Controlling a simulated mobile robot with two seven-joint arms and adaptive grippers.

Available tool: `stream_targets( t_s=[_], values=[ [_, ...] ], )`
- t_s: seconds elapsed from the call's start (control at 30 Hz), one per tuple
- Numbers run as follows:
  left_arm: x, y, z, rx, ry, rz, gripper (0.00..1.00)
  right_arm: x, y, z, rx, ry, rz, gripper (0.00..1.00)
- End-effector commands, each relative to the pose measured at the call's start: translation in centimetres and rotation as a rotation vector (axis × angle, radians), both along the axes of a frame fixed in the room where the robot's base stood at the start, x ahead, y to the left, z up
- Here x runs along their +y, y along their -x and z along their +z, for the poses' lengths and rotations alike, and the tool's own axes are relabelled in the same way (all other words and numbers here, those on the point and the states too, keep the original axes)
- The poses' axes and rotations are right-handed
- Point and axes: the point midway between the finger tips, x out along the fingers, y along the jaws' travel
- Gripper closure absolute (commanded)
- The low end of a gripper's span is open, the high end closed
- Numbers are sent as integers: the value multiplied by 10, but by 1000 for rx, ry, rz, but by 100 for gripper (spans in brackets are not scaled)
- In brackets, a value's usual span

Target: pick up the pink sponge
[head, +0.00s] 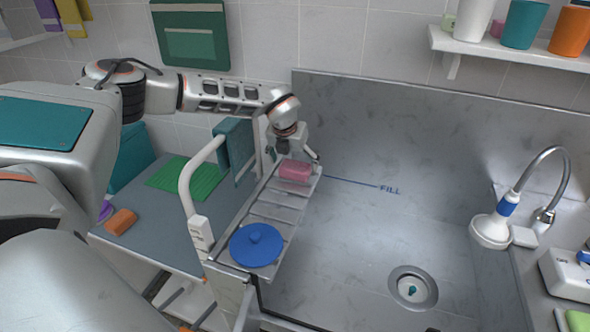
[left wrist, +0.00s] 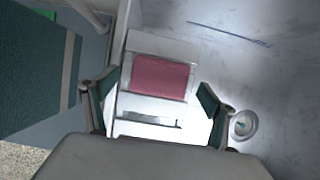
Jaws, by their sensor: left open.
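The pink sponge (head: 295,170) lies on the far end of a slatted metal rack along the left side of the steel basin. In the left wrist view the sponge (left wrist: 159,78) is a pink block on the pale rack, ahead of the fingers and roughly centred between them. My left gripper (head: 293,152) is just above and behind the sponge in the head view. In the left wrist view my left gripper (left wrist: 156,95) has its two fingers wide apart with nothing between the tips. My right gripper is not in view.
A blue lid (head: 256,245) lies on the near end of the rack (head: 272,212). A white rail (head: 187,180) and a hanging teal towel (head: 236,150) stand left of it. The basin (head: 350,235) is mostly clear. An orange block (head: 121,221) lies on the grey table.

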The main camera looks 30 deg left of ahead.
Motion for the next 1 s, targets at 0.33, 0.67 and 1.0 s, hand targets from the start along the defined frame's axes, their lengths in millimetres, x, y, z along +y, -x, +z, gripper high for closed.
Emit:
stream_targets(
  t_s=[0.33,0.67,1.0],
  values=[
    [2,-10,-24,-1,0,0,15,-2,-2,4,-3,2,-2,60],
    [2,-10,-24,0,0,1,49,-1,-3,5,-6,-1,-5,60],
    [2,-10,-22,0,1,1,52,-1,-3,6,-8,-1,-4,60]
  ],
)
